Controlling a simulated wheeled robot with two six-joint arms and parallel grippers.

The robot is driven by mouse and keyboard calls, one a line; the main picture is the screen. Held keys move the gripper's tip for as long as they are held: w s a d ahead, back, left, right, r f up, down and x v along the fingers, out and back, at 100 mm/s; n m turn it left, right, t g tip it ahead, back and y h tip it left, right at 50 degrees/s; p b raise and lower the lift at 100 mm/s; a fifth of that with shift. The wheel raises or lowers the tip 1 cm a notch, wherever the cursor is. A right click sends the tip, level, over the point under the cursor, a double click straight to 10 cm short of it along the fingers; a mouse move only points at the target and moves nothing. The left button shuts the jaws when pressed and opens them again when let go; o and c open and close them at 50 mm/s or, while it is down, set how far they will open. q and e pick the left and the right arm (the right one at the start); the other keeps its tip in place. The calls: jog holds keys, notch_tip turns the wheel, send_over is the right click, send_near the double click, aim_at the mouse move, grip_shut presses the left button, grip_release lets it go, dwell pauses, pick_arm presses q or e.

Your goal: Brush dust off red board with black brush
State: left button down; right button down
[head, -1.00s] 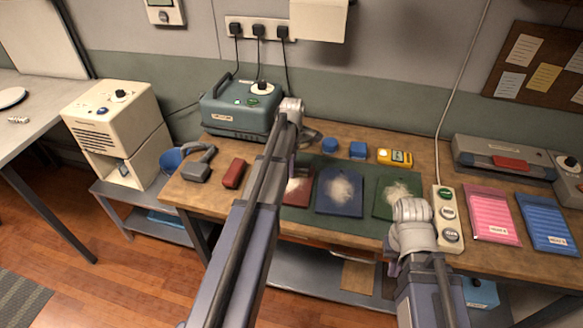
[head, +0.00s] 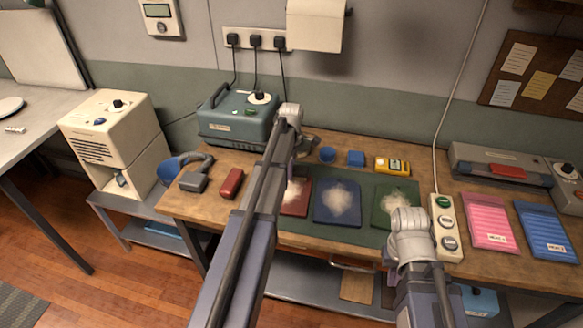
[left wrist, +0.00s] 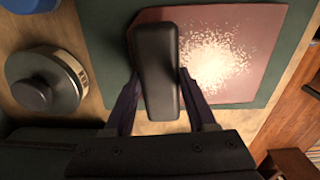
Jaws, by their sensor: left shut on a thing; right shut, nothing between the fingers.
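The black brush (left wrist: 158,70) is held between the fingers of my left gripper (left wrist: 158,88) in the left wrist view. The brush is over one edge of the red board (left wrist: 262,75), beside the pale dust patch (left wrist: 215,58). I cannot tell whether it touches the board. In the head view, the red board (head: 297,208) with its dust (head: 294,190) is partly hidden by my left arm, and my left gripper (head: 298,152) is mostly hidden too. My right gripper (head: 393,268) is at the bench's front edge, mostly hidden behind its wrist.
The dusty blue board (head: 325,214) and green board (head: 383,195) lie right of the red one on a dark green mat (head: 328,238). A power strip (head: 447,225), red block (head: 231,183), blue bowl-like thing (head: 327,155) and yellow device (head: 392,166) stand around it.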

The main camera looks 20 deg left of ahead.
pick_arm(q)
jog(key=shift+s+d, duration=0.25)
jog(key=shift+s, duration=0.4)
jog(key=shift+s+d, duration=0.2)
jog(key=shift+s, duration=0.45)
jog(key=shift+s, duration=0.15)
jog(key=shift+s+d, duration=0.25)
jog(key=shift+s, duration=0.5)
jog(key=shift+s+d, duration=0.2)
jog(key=shift+s, duration=0.5)
jog(key=shift+s, duration=0.1)
jog(key=shift+s+d, duration=0.25)
jog(key=shift+s, duration=0.55)
jog(key=shift+s+d, duration=0.25)
jog(key=shift+s, duration=0.55)
jog(key=shift+s+d, duration=0.25)
jog(key=shift+s, duration=0.55)
jog(key=shift+s+d, duration=0.2)
jog(key=shift+s, duration=0.6)
jog(key=shift+w, duration=0.2)
